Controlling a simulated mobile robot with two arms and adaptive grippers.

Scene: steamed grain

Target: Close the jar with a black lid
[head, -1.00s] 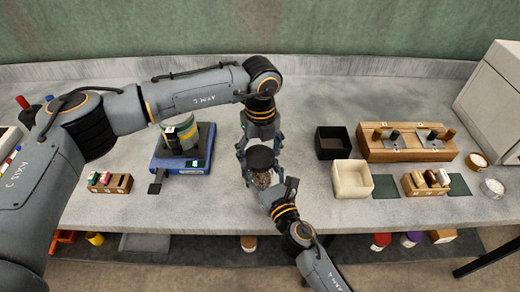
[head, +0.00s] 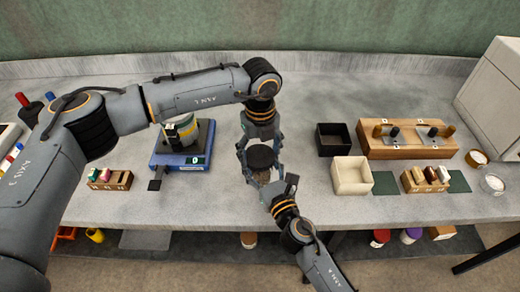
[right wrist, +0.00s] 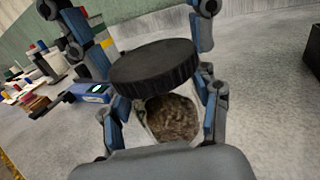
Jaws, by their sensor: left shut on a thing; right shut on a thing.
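The black lid (head: 261,156) is a round, ribbed disc held in my left gripper (head: 260,149), which comes down from above. The lid also shows in the right wrist view (right wrist: 154,66), slightly tilted in the picture. The jar (right wrist: 172,118) is clear and holds brown grain; in the head view the lid hides most of it. My right gripper (right wrist: 163,112) is shut around the jar's sides. The lid is over the jar's top; whether it touches the rim I cannot tell.
A blue scale (head: 180,158) with a container on it stands to the left. A black open box (head: 333,140), a cream open box (head: 351,176) and a wooden rack (head: 408,141) are on the right. The counter around the jar is clear.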

